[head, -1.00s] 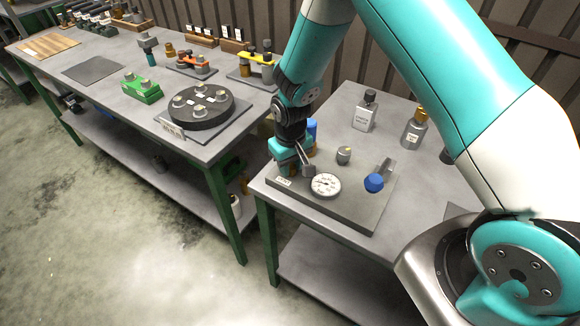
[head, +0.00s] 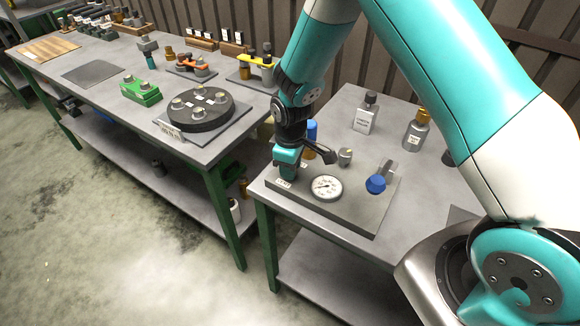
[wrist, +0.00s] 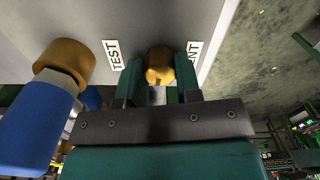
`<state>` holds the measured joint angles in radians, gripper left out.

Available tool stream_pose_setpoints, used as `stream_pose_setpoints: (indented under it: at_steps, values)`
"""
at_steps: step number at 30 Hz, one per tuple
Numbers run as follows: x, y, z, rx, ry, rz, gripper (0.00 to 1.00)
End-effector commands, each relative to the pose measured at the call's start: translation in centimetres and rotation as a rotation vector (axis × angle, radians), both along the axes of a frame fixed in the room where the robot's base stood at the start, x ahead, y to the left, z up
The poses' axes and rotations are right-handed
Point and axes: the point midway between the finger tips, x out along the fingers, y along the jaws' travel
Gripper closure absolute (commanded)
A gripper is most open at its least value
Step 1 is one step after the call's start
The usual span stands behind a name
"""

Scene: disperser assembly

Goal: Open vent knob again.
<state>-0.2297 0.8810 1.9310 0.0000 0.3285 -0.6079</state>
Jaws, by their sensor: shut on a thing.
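The gold vent knob (wrist: 160,64) sits between the two teal fingers of my gripper (wrist: 159,78) in the wrist view. The fingers are shut on it. The VENT label (wrist: 193,56) is partly hidden by the right finger, and the TEST label (wrist: 113,54) shows left of the left finger. In the head view my gripper (head: 286,170) points down at the left end of the grey test plate (head: 360,215). The knob is hidden there behind the gripper.
A dial gauge (head: 327,188), a grey fitting (head: 345,156) and a blue knob (head: 375,184) are on the plate. A blue cylinder with a gold cap (wrist: 42,125) stands close beside my gripper. Two bottles (head: 366,116) (head: 415,130) stand behind on the table.

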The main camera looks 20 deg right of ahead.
Motion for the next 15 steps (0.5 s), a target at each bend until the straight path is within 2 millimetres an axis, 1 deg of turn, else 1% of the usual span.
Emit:
stream_pose_setpoints:
  at_steps: [13,14,15]
  values:
    - [-0.24,-0.04,-0.07,-0.001,0.008,0.01,0.92]
    - [-0.24,-0.04,-0.07,-0.001,0.008,0.01,0.66]
    - [-0.23,-0.03,-0.07,-0.001,0.008,0.01,0.57]
